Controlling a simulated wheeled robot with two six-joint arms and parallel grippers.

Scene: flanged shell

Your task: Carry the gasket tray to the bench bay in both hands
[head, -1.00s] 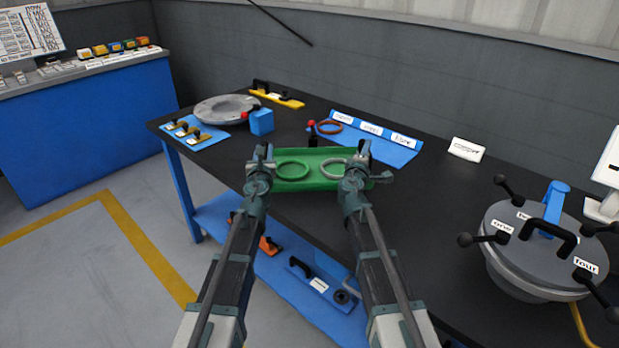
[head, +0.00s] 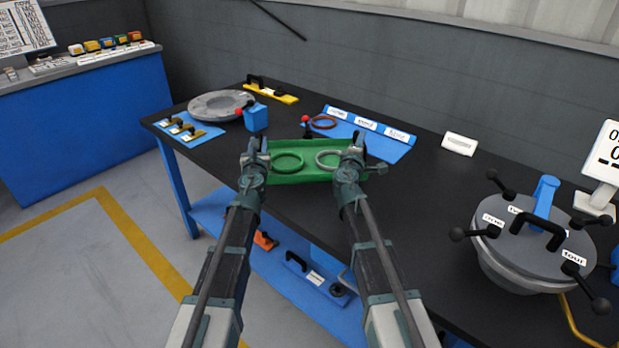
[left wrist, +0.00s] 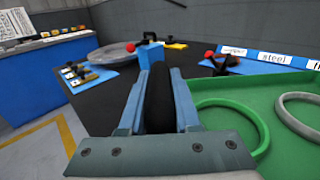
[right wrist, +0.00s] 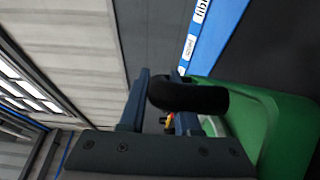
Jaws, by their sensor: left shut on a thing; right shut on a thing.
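The green gasket tray (head: 305,175) is held level-looking over the near part of the black bench, with a green ring (head: 288,163) and a grey ring (head: 329,160) in it. My left gripper (head: 254,150) is shut on the tray's left black handle, which shows between the fingers in the left wrist view (left wrist: 160,100). My right gripper (head: 355,152) is shut on the right handle, a black bar in the right wrist view (right wrist: 195,97). I cannot tell whether the tray touches the bench. No bay is clearly marked.
Behind the tray lie a blue labelled mat (head: 385,143), a brown ring (head: 323,122) and a red-knobbed piece (head: 306,122). A grey flange (head: 220,105) and blue block (head: 256,118) stand left. A lidded vessel (head: 530,250) stands right; bare bench (head: 420,195) lies between.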

